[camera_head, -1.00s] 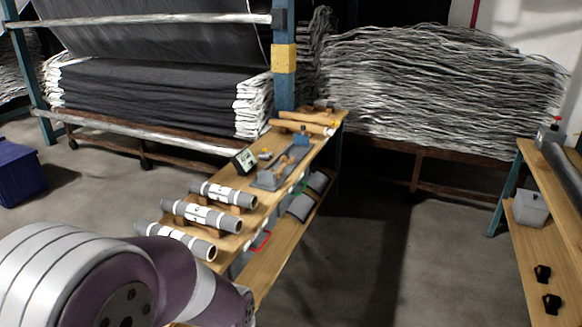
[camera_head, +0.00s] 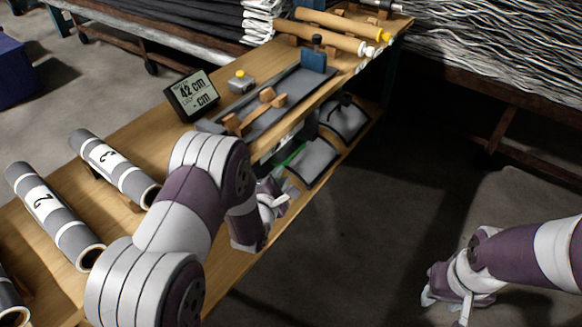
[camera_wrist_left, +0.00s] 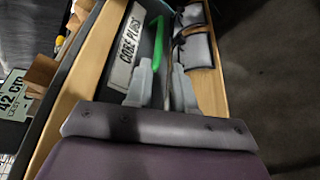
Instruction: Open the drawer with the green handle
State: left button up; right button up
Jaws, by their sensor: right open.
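The green handle (camera_head: 293,156) is on a drawer front under the bench top. In the left wrist view the green handle (camera_wrist_left: 158,45) stands beside a drawer front labelled "CORE PLUGS" (camera_wrist_left: 130,48). The drawer looks shut. My left gripper (camera_head: 277,198) is close to the handle in the head view. My right gripper (camera_head: 447,300) is open and empty over the floor at the lower right.
The wooden bench (camera_head: 130,225) carries labelled grey rolls (camera_head: 112,165), a small display (camera_head: 192,95) and a dark tray (camera_head: 285,95). Grey bundles (camera_head: 313,160) lie on the lower shelf (camera_head: 345,150). Stacked sheets (camera_head: 500,50) stand behind. The floor right of the bench is clear.

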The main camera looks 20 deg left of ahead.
aim_at(291, 156)
pick_arm(q)
jog(key=b+x, duration=0.1)
jog(key=x, duration=0.9)
jog(key=shift+w+b, duration=0.15)
jog(key=shift+b, duration=0.25)
jog(key=shift+r, duration=0.1)
jog(key=shift+d, duration=0.1)
grip_shut()
